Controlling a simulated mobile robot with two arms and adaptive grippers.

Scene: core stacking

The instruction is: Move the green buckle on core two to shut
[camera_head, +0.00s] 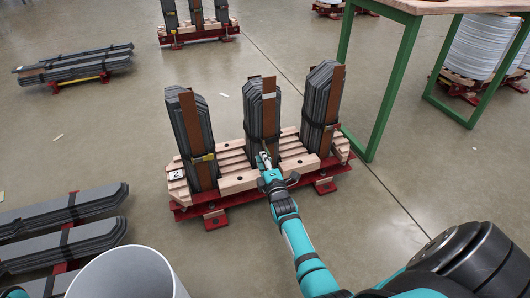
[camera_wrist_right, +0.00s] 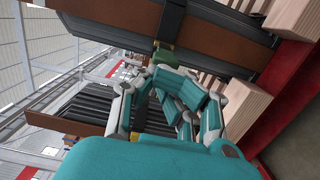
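Three upright grey core stacks stand on a wooden pallet with a red base in the head view. Each has a brown board and dark straps. The pallet carries a label "2" (camera_head: 174,175) at its left end. My right gripper (camera_head: 264,158) is low at the front of the middle stack (camera_head: 262,108). In the right wrist view, the green buckle (camera_wrist_right: 164,58) sits against a brown board, just beyond the right gripper's fingers (camera_wrist_right: 158,76). Whether they touch or enclose it is unclear. In the head view my gripper hides the buckle. My left gripper is out of view.
Grey core sheets (camera_head: 60,228) lie at the left. A green-legged table (camera_head: 403,85) stands at the right, with a white stack (camera_head: 477,48) behind it. A grey cylinder (camera_head: 127,276) is at the bottom left.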

